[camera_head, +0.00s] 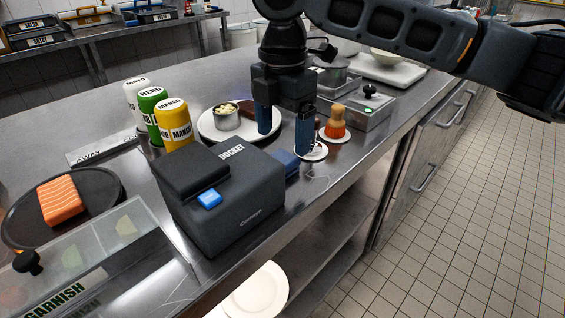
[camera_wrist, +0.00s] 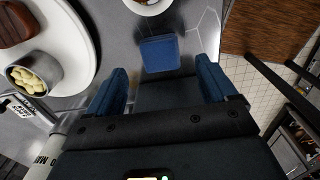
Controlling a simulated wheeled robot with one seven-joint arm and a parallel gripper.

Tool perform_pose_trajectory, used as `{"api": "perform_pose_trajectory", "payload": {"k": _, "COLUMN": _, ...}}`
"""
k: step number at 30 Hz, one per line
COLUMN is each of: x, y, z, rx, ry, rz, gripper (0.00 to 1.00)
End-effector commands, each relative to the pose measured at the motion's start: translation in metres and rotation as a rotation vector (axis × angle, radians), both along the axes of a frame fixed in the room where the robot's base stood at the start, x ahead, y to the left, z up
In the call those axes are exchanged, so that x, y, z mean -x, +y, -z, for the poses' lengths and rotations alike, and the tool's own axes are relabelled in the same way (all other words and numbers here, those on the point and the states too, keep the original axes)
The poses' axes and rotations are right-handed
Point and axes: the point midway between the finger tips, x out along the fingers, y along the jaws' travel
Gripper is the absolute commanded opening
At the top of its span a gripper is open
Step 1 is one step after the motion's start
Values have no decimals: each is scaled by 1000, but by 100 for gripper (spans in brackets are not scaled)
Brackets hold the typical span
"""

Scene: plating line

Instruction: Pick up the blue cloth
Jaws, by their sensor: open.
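The blue cloth (camera_head: 286,161) lies folded flat on the steel counter, just behind the right end of the black docket printer (camera_head: 222,196). The printer hides part of it in the head view. In the wrist view the cloth (camera_wrist: 159,53) is a blue square ahead of the fingers, centred between them. My gripper (camera_head: 285,145) points down above the counter with its two blue fingers apart. It also shows in the wrist view (camera_wrist: 162,85), open with nothing between the fingers. The cloth is apart from both fingers as far as I can see.
A white plate (camera_head: 207,129) with a metal cup stands left of my gripper. An orange-based brush (camera_head: 335,122) stands on a small dish to the right. Mayo, herb and mango bottles (camera_head: 174,124) stand behind the printer. The counter's front edge is close to the cloth.

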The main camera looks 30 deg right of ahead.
Motion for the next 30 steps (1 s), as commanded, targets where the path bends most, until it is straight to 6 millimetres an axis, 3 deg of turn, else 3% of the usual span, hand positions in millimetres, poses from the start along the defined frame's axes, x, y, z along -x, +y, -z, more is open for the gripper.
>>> {"api": "perform_pose_trajectory", "payload": {"k": 9, "x": 1, "y": 1, "z": 42, "rx": 0, "ry": 1, "rz": 1, "gripper": 85}}
{"api": "perform_pose_trajectory", "payload": {"k": 19, "x": 1, "y": 1, "z": 48, "rx": -2, "ry": -2, "rz": 1, "gripper": 84}}
{"api": "perform_pose_trajectory", "payload": {"k": 30, "x": 1, "y": 1, "z": 47, "rx": 0, "ry": -1, "rz": 0, "gripper": 49}}
